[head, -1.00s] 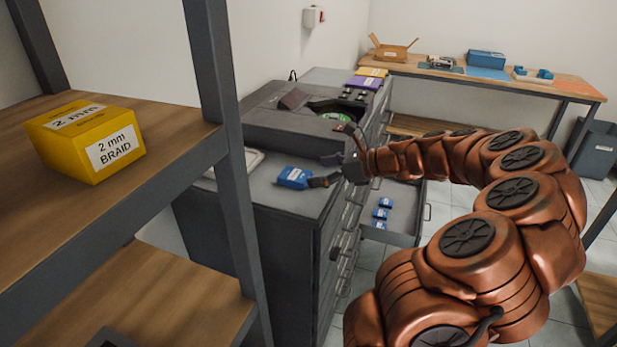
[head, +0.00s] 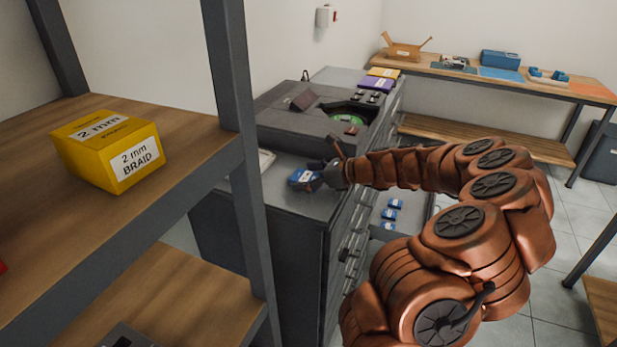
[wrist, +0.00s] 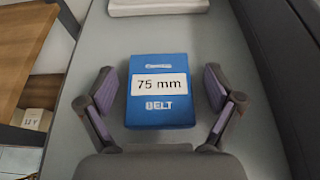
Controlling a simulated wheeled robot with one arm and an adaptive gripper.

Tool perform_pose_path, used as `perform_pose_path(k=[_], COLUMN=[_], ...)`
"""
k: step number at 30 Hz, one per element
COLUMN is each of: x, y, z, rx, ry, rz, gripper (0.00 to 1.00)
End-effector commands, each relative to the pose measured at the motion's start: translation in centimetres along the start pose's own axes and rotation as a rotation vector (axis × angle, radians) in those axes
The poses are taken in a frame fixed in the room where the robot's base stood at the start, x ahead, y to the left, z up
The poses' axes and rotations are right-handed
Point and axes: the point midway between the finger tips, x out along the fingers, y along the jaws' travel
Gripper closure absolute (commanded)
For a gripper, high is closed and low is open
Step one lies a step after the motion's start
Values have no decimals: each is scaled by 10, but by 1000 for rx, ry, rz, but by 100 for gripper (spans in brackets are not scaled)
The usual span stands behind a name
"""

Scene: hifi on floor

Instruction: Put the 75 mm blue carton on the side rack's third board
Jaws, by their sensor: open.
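The blue carton (wrist: 160,107) lies flat on a grey cabinet top, its label reading 75 mm BELT in the wrist view. In the head view the carton (head: 304,176) is partly hidden by my gripper (head: 322,174). In the wrist view my gripper (wrist: 160,100) is open, with one finger on each side of the carton and a visible gap on both sides. The side rack (head: 190,165) stands at the left with wooden boards on dark posts; which board is the third cannot be told.
A yellow 2 mm BRAID box (head: 108,150) sits on a rack board. An open drawer (head: 408,212) holds small blue boxes. A white item (wrist: 158,6) lies beyond the carton. A workbench (head: 480,76) stands at the back. A rack post rises left of the cabinet.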

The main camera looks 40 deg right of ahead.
Motion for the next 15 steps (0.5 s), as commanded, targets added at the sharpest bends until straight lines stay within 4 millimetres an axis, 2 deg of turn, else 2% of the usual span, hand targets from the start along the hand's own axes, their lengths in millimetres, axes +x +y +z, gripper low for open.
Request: perform_pose_path(k=[5, 15], x=[0, -1], y=[0, 0], z=[0, -1], rx=[0, 0], ry=[0, 0], rz=[-1, -1], gripper=[9, 45])
